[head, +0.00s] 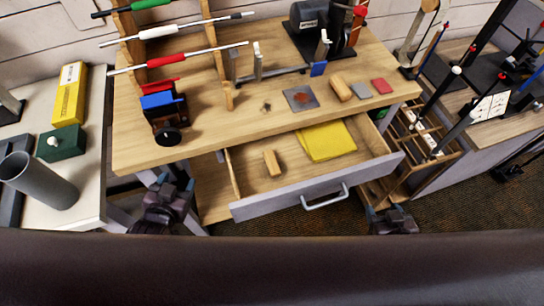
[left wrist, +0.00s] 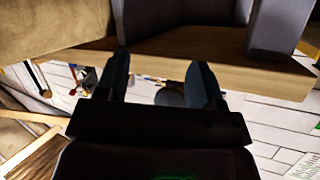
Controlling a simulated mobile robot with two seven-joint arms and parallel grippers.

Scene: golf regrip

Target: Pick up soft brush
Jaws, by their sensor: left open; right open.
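A small tan wooden block (head: 272,163), which looks like a brush back, lies in the open drawer (head: 290,197), left of a folded yellow cloth (head: 326,141). A similar tan block (head: 341,89) lies on the workbench (head: 205,125). I cannot tell which one is the soft brush; no bristles show clearly. My left gripper (head: 172,180) is open and empty, left of the drawer and below the bench front. Its two fingers stand apart in the left wrist view (left wrist: 160,80). My right gripper (head: 388,210) is open, right of the drawer handle, apart from both blocks.
The drawer front with its handle (head: 325,199) juts out between my grippers. A grey pad (head: 361,91), a red pad (head: 381,86) and a stained metal plate (head: 300,98) lie on the bench. Golf clubs rest on a rack at the back. A cart of clubs (head: 440,150) stands right.

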